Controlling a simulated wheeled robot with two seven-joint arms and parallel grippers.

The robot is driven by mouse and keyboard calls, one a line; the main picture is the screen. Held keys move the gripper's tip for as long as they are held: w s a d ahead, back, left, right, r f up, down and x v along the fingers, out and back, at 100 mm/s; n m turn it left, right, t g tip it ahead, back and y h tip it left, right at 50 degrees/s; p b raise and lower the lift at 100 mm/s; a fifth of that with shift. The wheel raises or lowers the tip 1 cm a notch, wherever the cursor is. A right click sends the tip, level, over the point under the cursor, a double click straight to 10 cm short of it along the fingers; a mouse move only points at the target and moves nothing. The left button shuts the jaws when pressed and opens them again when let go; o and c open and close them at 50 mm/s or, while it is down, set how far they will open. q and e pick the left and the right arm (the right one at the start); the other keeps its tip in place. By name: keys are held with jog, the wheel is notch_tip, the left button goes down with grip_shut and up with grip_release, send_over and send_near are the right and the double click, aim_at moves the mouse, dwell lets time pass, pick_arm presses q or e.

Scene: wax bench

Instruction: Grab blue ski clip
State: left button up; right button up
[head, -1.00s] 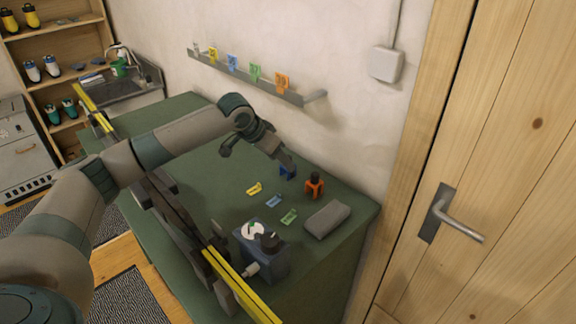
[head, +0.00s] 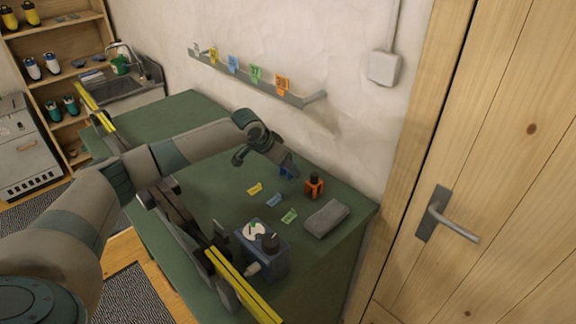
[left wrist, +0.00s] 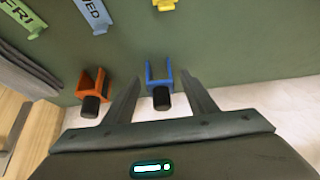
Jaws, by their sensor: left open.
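The blue ski clip (left wrist: 159,83), a U-shaped piece with a black knob, stands on the green bench top in the left wrist view. In the head view the blue clip (head: 285,173) is partly hidden by my left gripper (head: 290,169). My left gripper (left wrist: 160,77) is open, with one finger on each side of the blue clip and gaps between the fingers and the clip. The orange clip (left wrist: 90,88) with its black knob stands just outside the left finger; it also shows in the head view (head: 314,187). My right gripper is not in view.
Yellow (head: 255,189), blue (head: 274,200) and green (head: 289,216) day tags lie on the bench (head: 215,185). A grey block (head: 326,219) and a dark blue box with a dial (head: 262,250) are nearer the front. The wall is close behind the clips.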

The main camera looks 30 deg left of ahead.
pick_arm(q)
jog(key=c, duration=1.1)
jog(key=shift+c, duration=0.2)
jog(key=shift+r+b, duration=0.3)
jog(key=shift+r, duration=0.2)
jog(key=r, duration=0.1)
jog(key=r+b, duration=0.1)
jog(key=r, duration=0.1)
jog(key=shift+s+d+r+b, duration=0.1)
jog(key=shift+d+b, duration=0.2)
jog(key=shift+b, duration=0.05)
jog(key=s+d+r+b, duration=0.3)
jog(key=s+d+r, duration=0.3)
jog(key=d, duration=0.3)
jog(key=shift+s+r, duration=0.25)
jog(key=shift+r, duration=0.2)
